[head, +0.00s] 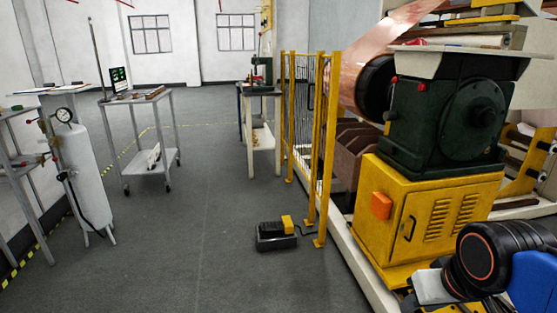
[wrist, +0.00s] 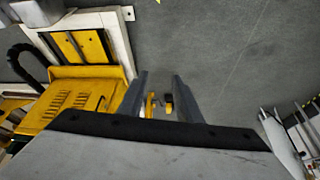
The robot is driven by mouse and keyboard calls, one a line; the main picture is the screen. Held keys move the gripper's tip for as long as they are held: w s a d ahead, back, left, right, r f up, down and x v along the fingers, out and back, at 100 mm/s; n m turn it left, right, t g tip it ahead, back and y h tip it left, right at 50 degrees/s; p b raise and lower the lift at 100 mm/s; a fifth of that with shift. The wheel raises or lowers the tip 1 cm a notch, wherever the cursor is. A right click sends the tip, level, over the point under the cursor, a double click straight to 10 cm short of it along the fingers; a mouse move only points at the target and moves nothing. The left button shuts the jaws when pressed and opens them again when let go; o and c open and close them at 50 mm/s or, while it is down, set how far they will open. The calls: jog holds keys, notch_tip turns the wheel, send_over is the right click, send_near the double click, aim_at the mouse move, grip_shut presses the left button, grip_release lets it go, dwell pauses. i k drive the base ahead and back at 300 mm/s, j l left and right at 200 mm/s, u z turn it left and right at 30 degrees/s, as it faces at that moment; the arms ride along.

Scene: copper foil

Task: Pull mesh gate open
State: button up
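The mesh gate (head: 302,120) stands upright in the head view, a yellow-framed panel with thin dark wires between yellow posts. It is seen nearly edge-on, left of the machine, and I cannot tell whether it is ajar. A yellow post (head: 329,150) with a foot on the floor stands at its near end. My gripper (wrist: 160,75) is open and empty in the wrist view, its two grey fingers apart over grey floor. Small yellow parts show between the fingers, too small to identify. The gripper itself does not show in the head view; my arm is at its lower right.
A yellow cabinet (head: 430,215) bears a dark green machine (head: 445,125) with copper foil (head: 385,45). A black-and-yellow foot pedal (head: 276,234) lies before the gate. A cart (head: 150,160), a table (head: 262,92) and a white cylinder (head: 85,175) stand left. The middle floor is clear.

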aim_at(308, 55)
jog(key=i+j, duration=0.55)
jog(key=i, duration=0.15)
jog(key=i+j+z, duration=0.1)
jog(key=i+j, duration=0.45)
jog(key=i, duration=0.15)
jog(key=i+l, duration=0.15)
jog(key=i, duration=0.45)
jog(key=i+l, duration=0.1)
jog(key=i, duration=0.5)
jog(key=l+z, duration=0.05)
